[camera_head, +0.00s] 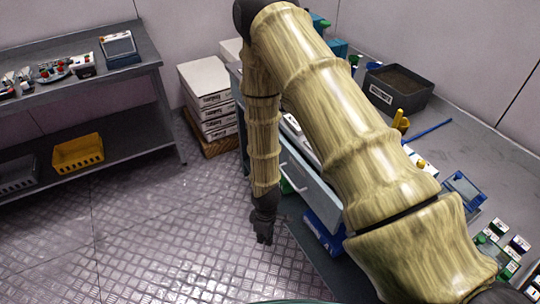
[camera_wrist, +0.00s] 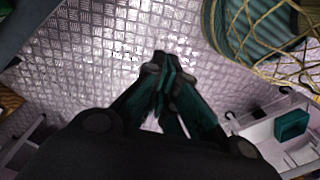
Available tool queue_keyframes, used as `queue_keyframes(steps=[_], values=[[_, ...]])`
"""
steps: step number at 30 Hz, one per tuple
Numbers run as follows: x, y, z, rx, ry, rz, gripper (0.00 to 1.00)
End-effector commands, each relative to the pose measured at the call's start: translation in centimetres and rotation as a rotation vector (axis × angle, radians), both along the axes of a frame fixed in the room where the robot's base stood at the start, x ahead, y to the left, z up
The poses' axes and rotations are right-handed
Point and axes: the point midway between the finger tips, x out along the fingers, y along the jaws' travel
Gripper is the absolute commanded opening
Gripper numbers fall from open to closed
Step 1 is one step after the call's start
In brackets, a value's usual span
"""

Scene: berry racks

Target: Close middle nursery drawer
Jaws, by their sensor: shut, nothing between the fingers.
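A light grey drawer (camera_head: 308,187) with a bar handle sticks out from the cabinet under the right workbench in the head view. My arm hides much of the cabinet, so I cannot tell which level this drawer is. My gripper (camera_head: 263,238) points down, above the floor and to the left of the drawer front, apart from it. In the wrist view my gripper (camera_wrist: 166,68) has its fingers together with nothing between them. An open pale drawer (camera_wrist: 262,132) with a teal item inside shows at the right of the wrist view.
White boxes (camera_head: 207,90) are stacked on a pallet behind my gripper. A grey shelf table (camera_head: 150,60) stands at left, with a yellow crate (camera_head: 78,154) on its lower shelf. A dark planter (camera_head: 398,90) sits on the right bench. The floor at left is clear.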

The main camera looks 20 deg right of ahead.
Motion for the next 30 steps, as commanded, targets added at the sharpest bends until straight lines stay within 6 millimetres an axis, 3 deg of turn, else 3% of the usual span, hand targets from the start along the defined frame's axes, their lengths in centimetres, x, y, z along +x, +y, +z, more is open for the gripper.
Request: queue_keyframes(steps=[1, 6, 9, 12, 16, 20, 30], values=[[3.6, -0.3, 1.2, -0.018, -0.015, 0.099, 0.00], [13.6, -2.3, 6.9, -0.136, -0.013, 0.448, 0.00], [18.6, -3.8, 11.0, -0.221, -0.003, 0.608, 0.00], [22.2, -5.0, 14.8, -0.299, 0.016, 0.725, 0.00], [25.1, -6.2, 18.2, -0.369, 0.037, 0.810, 0.00], [26.0, -6.7, 19.4, -0.397, 0.049, 0.843, 0.00], [26.1, -8.1, 16.3, -0.397, 0.053, 0.844, 0.00]])
